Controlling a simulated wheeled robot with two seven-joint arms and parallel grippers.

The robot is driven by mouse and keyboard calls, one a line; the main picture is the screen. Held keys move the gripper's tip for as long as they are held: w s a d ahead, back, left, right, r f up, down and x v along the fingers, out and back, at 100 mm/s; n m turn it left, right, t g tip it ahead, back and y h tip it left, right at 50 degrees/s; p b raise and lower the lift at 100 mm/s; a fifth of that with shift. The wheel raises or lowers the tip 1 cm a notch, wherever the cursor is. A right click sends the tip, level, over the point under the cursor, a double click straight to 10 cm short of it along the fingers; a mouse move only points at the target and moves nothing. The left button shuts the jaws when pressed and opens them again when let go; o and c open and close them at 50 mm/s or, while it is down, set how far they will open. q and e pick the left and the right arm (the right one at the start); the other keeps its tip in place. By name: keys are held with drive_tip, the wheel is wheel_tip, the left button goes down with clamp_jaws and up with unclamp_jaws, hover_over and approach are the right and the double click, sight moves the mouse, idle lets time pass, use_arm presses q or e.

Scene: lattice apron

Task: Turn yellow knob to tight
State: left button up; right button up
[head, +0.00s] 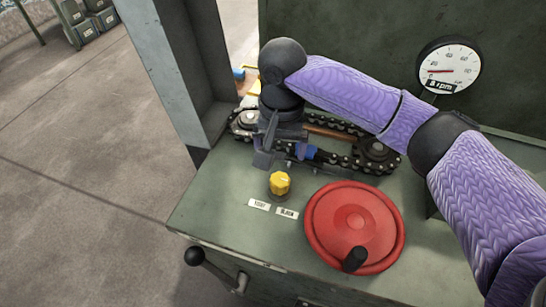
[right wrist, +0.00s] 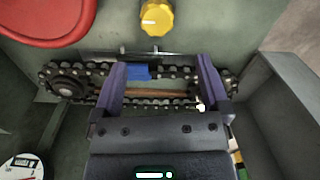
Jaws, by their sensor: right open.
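The yellow knob (head: 279,183) stands on the green bench top, just behind two small white labels. The left label (head: 259,204) seems to read TIGHT and the right one (head: 287,212) SLACK. In the right wrist view the knob (right wrist: 157,17) is at the top edge, with a pale mark on it; which label it points to I cannot tell. My right gripper (head: 281,152) is over the chain, behind the knob and apart from it. Its two fingers (right wrist: 162,72) are spread with nothing gripped between them. My left gripper is in neither view.
A chain (right wrist: 165,104) runs between two sprockets below my right gripper, with a blue piece (right wrist: 138,72) at it. A red handwheel (head: 350,222) stands right of the knob. A dial gauge (head: 449,70) is at back right, a grey post (head: 185,60) at left.

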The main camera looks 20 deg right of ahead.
sight(280, 178)
drive_tip(key=f+b, duration=0.1)
drive_tip(key=f, duration=0.1)
drive_tip(key=s+f+b, duration=0.1)
drive_tip(key=f, duration=0.2)
wheel_tip(280, 178, down, 3)
drive_tip(key=shift+f+b, duration=0.1)
drive_tip(key=shift+b, duration=0.7)
drive_tip(key=shift+f, duration=0.25)
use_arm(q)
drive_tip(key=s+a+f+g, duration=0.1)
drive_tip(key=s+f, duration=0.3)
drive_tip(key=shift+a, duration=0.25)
